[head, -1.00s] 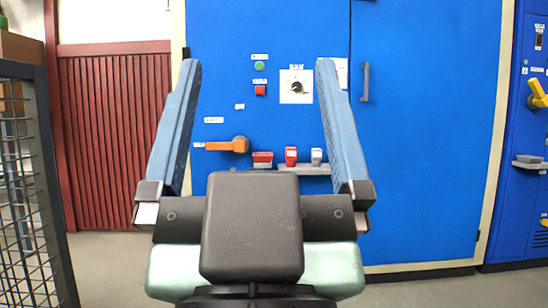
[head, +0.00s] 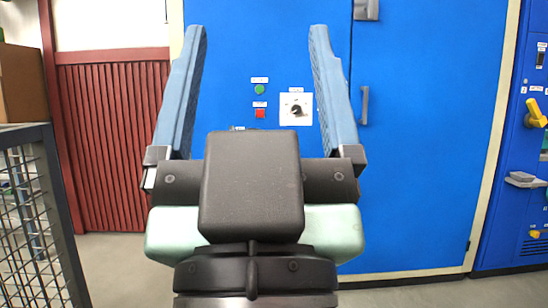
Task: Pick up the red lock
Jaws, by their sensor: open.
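My gripper (head: 258,30) is open and points up the picture, with its two blue fingers well apart. Nothing is held between them. The red lock is not visible now. The lower part of the blue cabinet's front, where red items stood on a small ledge, is hidden behind my gripper's dark body. Between the fingers I see the blue cabinet (head: 430,150) with a green button (head: 259,89), a red square button (head: 260,113) and a rotary switch (head: 296,110).
A red slatted panel (head: 110,150) is at the back left. Another blue cabinet with a yellow handle (head: 537,113) is at the right. Some floor shows at the lower right.

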